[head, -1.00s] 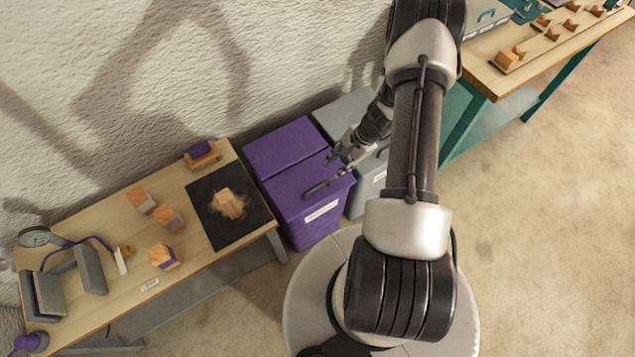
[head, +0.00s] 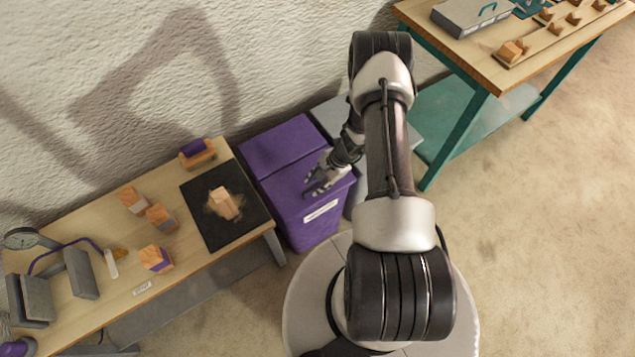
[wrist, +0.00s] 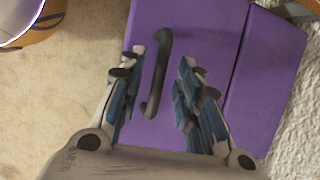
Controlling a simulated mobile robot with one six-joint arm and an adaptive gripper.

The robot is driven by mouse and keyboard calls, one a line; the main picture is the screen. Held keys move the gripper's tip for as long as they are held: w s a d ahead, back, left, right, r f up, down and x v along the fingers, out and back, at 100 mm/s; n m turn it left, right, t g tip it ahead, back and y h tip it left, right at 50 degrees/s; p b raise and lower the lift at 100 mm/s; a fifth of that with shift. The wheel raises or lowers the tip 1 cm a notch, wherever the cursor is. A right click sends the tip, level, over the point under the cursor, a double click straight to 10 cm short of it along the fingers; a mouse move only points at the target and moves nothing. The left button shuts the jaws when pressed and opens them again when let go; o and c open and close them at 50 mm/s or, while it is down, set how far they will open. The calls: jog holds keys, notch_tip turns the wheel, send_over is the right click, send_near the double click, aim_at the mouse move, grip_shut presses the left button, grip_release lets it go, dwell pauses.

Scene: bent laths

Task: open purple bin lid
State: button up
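The purple bin (head: 312,226) stands on the floor between the left table and a grey bin, with a white label on its front. Its lid (head: 285,146) is closed and has a seam across it. The dark bar handle (wrist: 157,75) on the lid shows in the wrist view, between my two open fingers. My gripper (head: 311,186) is just over the lid; in the wrist view its fingertips (wrist: 160,72) are apart on either side of the handle and not closed on it. In the head view the gripper hides the handle. I cannot tell the exact height above the lid.
The grey bin (head: 332,112) stands right beside the purple bin, partly behind my arm. The left table (head: 90,310) holds wooden blocks (head: 160,218) and a black mat (head: 195,205). A teal-legged table (head: 490,75) stands at upper right. The wall is behind the bins.

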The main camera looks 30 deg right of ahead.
grip_shut()
dwell(0.7)
